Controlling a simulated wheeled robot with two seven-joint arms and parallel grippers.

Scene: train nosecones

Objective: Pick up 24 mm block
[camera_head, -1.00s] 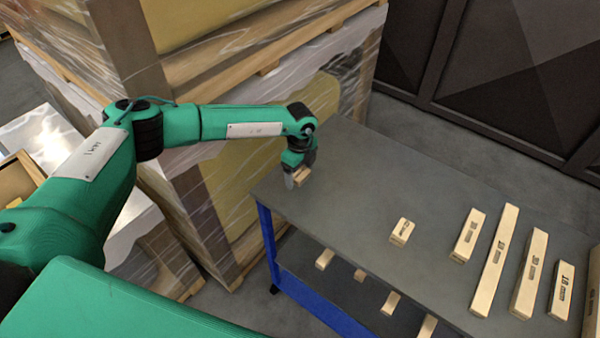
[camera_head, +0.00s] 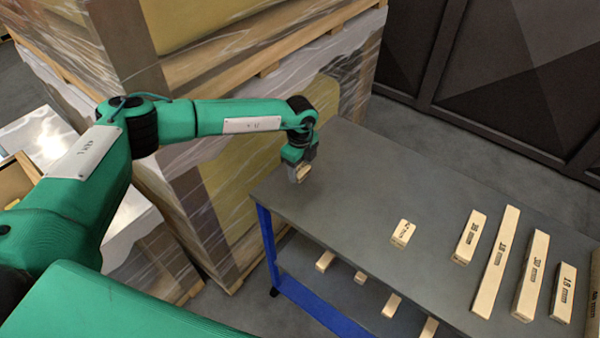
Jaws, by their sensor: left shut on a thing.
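My left gripper (camera_head: 300,172) is shut on a small light wooden block (camera_head: 303,174) at the far left end of the grey table top (camera_head: 345,190). The fingers partly hide this block, and no label on it can be read. I cannot tell whether it touches the table. Several labelled wooden blocks stand in a row to the right: a short one (camera_head: 402,233) nearest the gripper, then longer ones (camera_head: 469,237), (camera_head: 496,262). The labels are too small to read surely. My right gripper is not in view.
More blocks (camera_head: 530,275) and (camera_head: 563,292) stand at the table's right. Several wooden pieces (camera_head: 325,261) lie on the lower shelf of the blue-framed table. Wrapped pallet stacks (camera_head: 240,180) rise close behind my left arm. The table between gripper and row is clear.

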